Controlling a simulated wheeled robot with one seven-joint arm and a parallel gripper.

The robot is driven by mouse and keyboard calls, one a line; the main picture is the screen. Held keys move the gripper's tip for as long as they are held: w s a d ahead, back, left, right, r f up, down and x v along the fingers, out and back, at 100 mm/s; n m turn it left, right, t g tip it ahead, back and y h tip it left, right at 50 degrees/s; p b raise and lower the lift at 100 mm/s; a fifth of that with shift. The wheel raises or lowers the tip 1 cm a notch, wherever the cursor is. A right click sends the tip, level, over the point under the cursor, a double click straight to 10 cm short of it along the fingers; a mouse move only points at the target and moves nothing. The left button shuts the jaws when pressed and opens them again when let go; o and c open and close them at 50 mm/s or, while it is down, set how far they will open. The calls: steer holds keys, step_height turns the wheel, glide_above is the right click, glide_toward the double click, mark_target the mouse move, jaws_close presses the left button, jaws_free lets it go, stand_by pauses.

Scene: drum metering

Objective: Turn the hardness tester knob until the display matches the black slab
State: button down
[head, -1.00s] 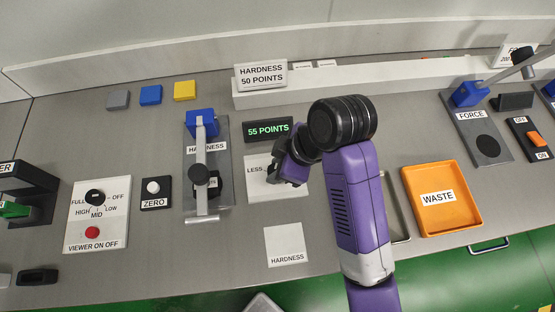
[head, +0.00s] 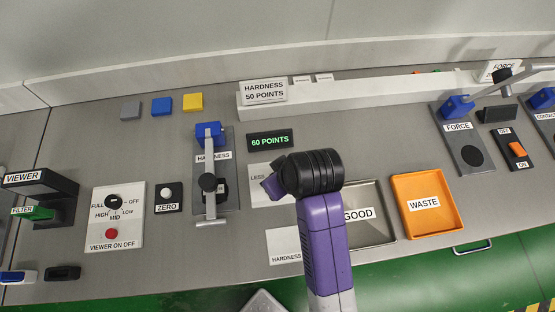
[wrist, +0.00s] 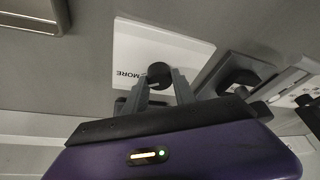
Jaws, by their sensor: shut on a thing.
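The black display (head: 270,140) reads "60 POINTS" in green. In front of it lies the white knob plate (head: 262,172), with "LESS" showing; "MORE" shows on it in the wrist view (wrist: 125,55). The dark round knob (wrist: 159,73) stands between the fingertips of my gripper (wrist: 160,82), which is shut on it. In the head view my wrist hides the knob, and my gripper (head: 272,186) shows only in part. The hardness tester (head: 229,150) has a blue head and a grey lever. A dark block with a partly hidden label (head: 222,188) sits under the lever; I cannot tell if it is the black slab.
A white sign (head: 264,92) reads "HARDNESS 50 POINTS". Grey, blue and yellow slabs (head: 193,102) lie at the back left. The GOOD tray (head: 388,238) and orange WASTE tray (head: 455,190) are to the right. The viewer controls (head: 117,240) and ZERO button (head: 165,193) are to the left.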

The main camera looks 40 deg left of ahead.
stand_by(0.4)
steer(key=c, duration=1)
jaws_free()
steer(key=shift+r, duration=0.1)
steer(key=v, duration=0.7)
steer(key=shift+d+r+b, duration=0.15)
steer(key=shift+r+b, duration=0.15)
steer(key=shift+b, duration=0.1)
